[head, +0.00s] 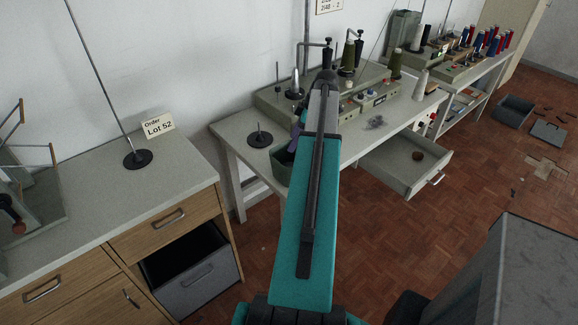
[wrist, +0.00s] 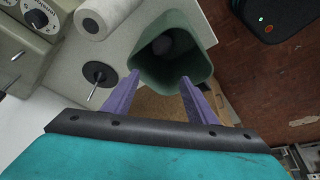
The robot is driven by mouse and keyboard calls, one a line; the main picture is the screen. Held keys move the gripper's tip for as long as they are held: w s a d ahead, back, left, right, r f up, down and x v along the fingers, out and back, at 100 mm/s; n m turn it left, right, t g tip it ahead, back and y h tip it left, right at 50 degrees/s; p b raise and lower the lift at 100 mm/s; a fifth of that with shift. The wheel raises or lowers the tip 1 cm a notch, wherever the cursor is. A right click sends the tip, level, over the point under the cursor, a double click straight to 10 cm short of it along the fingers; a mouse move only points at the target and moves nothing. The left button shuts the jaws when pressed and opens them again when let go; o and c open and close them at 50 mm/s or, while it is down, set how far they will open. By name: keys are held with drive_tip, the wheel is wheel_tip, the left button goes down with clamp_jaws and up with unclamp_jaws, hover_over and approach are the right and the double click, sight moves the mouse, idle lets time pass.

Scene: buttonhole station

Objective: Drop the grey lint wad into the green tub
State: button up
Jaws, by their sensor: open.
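The green tub (wrist: 146,62) is below my gripper in the wrist view, with its mouth facing the camera. It also shows at the table's front edge in the head view (head: 281,170), partly hidden by my arm. A dim, grey rounded shape (wrist: 164,45) shows inside it; I cannot tell whether it is a lint wad or the tub's bottom. A grey, fuzzy tangle like lint (head: 377,122) lies on the table right of my arm. My gripper (wrist: 159,76) is open, its two purple fingers apart at the tub's near rim, with nothing between them.
A sewing machine (head: 275,100) and thread cones (head: 347,58) stand behind. A spindle on a black disc (head: 258,139) is left of the tub. An open drawer (head: 408,160) juts out at right. A wooden cabinet (head: 160,235) stands at left.

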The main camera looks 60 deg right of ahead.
drive_tip(key=b+v, duration=0.2)
drive_tip(key=v, duration=0.9)
drive_tip(key=shift+r+b, duration=0.25)
drive_tip(key=shift+b, duration=0.1)
drive_tip(key=shift+s, duration=0.2)
idle(0.4)
